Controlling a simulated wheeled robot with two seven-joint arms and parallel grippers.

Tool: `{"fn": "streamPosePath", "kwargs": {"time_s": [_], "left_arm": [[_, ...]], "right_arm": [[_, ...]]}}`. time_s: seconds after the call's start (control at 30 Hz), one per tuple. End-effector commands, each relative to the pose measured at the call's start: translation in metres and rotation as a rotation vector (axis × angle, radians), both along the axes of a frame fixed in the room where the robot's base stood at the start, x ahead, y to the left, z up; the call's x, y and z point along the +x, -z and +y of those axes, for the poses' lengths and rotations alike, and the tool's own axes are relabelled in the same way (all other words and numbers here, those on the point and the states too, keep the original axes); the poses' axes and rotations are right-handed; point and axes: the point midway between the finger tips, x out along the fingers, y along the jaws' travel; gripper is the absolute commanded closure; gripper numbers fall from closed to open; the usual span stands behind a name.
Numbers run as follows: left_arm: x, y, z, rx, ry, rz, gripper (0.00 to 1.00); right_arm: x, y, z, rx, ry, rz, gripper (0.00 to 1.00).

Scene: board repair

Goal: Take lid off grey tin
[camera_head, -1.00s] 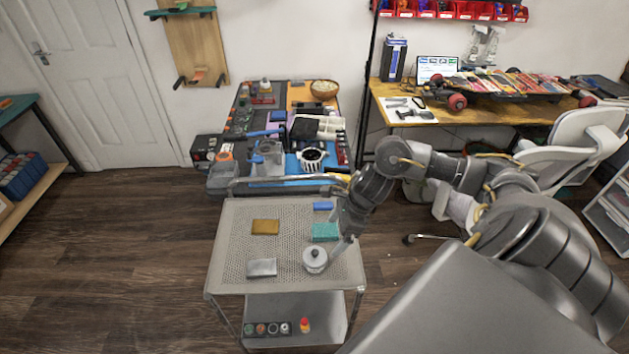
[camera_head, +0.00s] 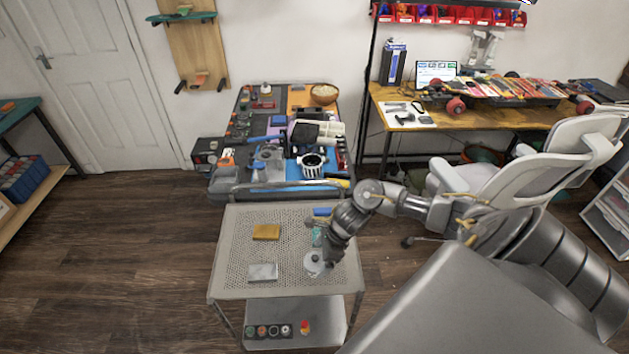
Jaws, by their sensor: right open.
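The grey tin (camera_head: 313,266) is a small round pot with a knobbed lid near the right front of the perforated cart top (camera_head: 235,225). The lid appears to sit on the tin. My right gripper (camera_head: 322,255) comes from the upper right and is open, low over the tin's right side. The fingertips are small here, and I cannot tell whether they touch the lid. The gripper partly hides a teal box (camera_head: 317,238) behind the tin. My left gripper is not in view.
On the cart are a brown box (camera_head: 266,232), a silver box (camera_head: 263,272) and a blue block (camera_head: 322,212). The cart's left side is clear. The lower shelf holds several round items and a red-yellow bottle (camera_head: 305,326). A cluttered workbench (camera_head: 222,186) stands behind the cart.

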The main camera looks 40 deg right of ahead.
Motion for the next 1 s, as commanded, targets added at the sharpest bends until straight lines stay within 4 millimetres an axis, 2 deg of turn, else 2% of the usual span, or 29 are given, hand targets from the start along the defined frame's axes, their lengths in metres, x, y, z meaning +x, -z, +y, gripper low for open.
{"fn": "streamPosePath", "kwargs": {"time_s": [0.13, 0.37, 0.73, 1.0], "left_arm": [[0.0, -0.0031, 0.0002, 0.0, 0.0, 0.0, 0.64], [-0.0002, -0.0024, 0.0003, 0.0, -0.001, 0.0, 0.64], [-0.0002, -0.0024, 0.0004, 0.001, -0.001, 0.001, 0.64], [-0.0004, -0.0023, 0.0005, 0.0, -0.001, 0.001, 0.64]], "right_arm": [[0.0024, 0.0117, 0.0036, 0.0, 0.001, 0.002, 0.09], [0.0028, 0.0136, 0.0035, -0.001, 0.0, 0.0, 0.09], [0.003, 0.0132, 0.0036, -0.001, 0.0, 0.0, 0.56], [0.003, 0.013, 0.0035, -0.001, 0.0, 0.0, 0.56]]}}
